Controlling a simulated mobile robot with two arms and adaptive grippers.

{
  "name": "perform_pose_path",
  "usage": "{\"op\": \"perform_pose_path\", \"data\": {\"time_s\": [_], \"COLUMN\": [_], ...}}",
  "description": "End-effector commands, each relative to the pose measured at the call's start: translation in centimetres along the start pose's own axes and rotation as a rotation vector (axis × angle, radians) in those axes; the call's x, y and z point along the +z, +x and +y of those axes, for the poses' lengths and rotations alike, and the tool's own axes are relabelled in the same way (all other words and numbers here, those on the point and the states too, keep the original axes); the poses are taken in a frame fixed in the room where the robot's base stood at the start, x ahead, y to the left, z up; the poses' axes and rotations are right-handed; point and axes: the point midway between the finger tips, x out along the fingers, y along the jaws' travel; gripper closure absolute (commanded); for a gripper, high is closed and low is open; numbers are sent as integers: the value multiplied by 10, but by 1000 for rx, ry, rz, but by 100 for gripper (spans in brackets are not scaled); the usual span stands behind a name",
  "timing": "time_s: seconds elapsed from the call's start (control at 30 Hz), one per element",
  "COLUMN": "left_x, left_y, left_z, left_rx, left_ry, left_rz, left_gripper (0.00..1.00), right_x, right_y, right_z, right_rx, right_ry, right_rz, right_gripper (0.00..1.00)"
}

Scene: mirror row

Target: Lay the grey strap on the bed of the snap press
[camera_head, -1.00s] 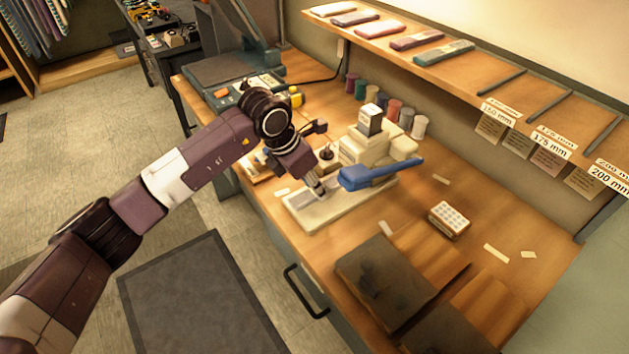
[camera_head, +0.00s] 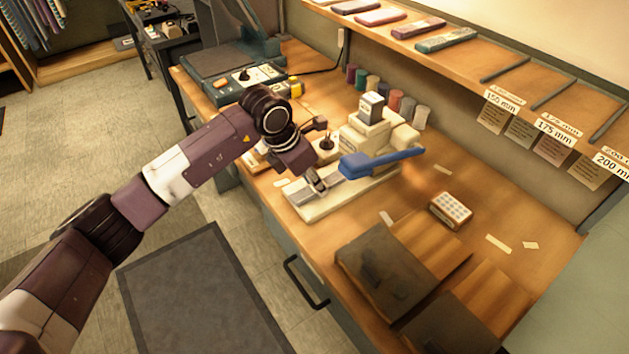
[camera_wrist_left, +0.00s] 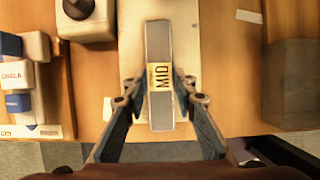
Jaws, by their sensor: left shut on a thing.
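The snap press (camera_head: 365,145) stands on the bench with a cream body and a blue lever (camera_head: 385,160). Its pale bed (camera_head: 345,200) reaches toward the front left. My left gripper (camera_head: 317,186) is over the bed, shut on the grey strap. In the left wrist view the strap (camera_wrist_left: 160,45) is a straight grey bar with a yellow "MID" label, between the two fingers (camera_wrist_left: 162,100). It lines up lengthwise with the pale bed (camera_wrist_left: 186,60) below it. I cannot tell whether it touches the bed. My right gripper is not in view.
A black-knobbed item (camera_head: 326,143) stands close behind my gripper. Thread spools (camera_head: 390,98) line the back. A white button tray (camera_head: 450,210) and dark pads (camera_head: 385,270) are on the right. Small boxes (camera_wrist_left: 20,75) show left in the wrist view.

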Motion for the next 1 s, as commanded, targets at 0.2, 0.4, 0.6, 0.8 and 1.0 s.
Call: {"op": "perform_pose_path", "data": {"time_s": [0.2,0.4,0.6,0.8,1.0], "left_x": [-1,-1,-2,-1,0], "left_y": [3,3,3,-10,-51], "left_z": [0,0,0,1,2], "left_rx": [1,0,0,2,5], "left_ry": [0,0,-1,0,2], "left_rz": [-1,0,0,-3,-4], "left_gripper": [72,54,54,54,54], "right_x": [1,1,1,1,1], "right_y": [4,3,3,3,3], "right_z": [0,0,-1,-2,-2], "right_rx": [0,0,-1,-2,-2], "right_ry": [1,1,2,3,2], "right_rz": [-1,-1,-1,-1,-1], "right_gripper": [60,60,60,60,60]}}
